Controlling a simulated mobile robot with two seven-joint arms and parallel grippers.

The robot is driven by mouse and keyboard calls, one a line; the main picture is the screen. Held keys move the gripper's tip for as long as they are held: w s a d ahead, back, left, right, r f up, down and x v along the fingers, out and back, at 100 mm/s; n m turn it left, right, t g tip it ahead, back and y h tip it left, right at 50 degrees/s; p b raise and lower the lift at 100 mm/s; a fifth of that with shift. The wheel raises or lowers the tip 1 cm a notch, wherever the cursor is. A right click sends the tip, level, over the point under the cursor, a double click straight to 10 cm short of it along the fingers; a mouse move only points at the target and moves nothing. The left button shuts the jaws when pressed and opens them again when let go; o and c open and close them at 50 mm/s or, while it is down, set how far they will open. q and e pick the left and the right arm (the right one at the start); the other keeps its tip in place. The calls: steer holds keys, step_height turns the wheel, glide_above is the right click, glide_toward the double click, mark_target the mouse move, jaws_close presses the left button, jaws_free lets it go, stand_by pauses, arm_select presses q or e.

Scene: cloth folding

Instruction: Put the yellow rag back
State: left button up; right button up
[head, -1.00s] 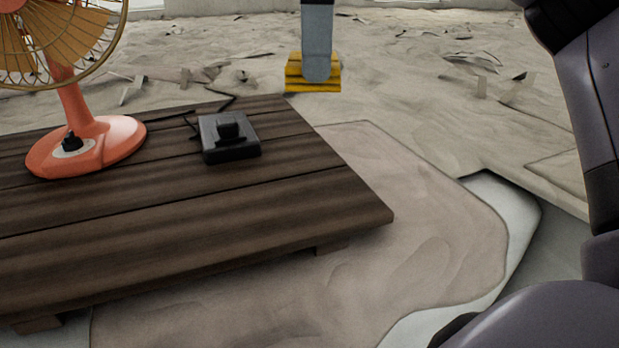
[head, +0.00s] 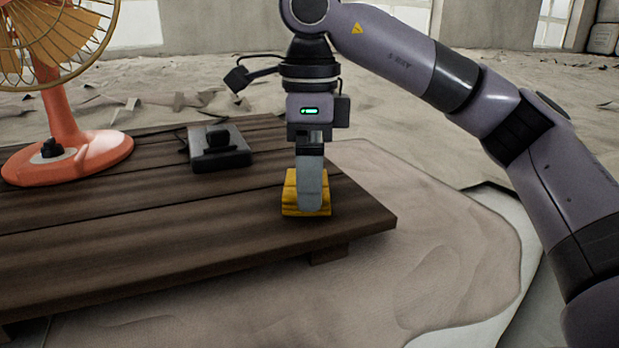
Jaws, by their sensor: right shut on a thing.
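The yellow rag (head: 291,198) is a small folded bundle at the right end of the dark wooden table (head: 150,240). My right gripper (head: 312,205) points straight down and is shut on the rag. Its grey finger covers the middle and right of the rag. The rag is at or just above the tabletop; I cannot tell whether it touches. My left gripper is not in view.
An orange fan (head: 65,150) stands on the table's left part. A black box-like device (head: 218,148) with a cable sits left of the gripper. The table's front middle is clear. Sandy floor with scattered debris surrounds it.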

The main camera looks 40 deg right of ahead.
steer(key=o, duration=0.7)
steer(key=shift+c, duration=0.2)
steer(key=shift+r, duration=0.1)
step_height(320, 180, up, 12)
steer(key=p, duration=0.5)
steer(key=shift+s, duration=0.1)
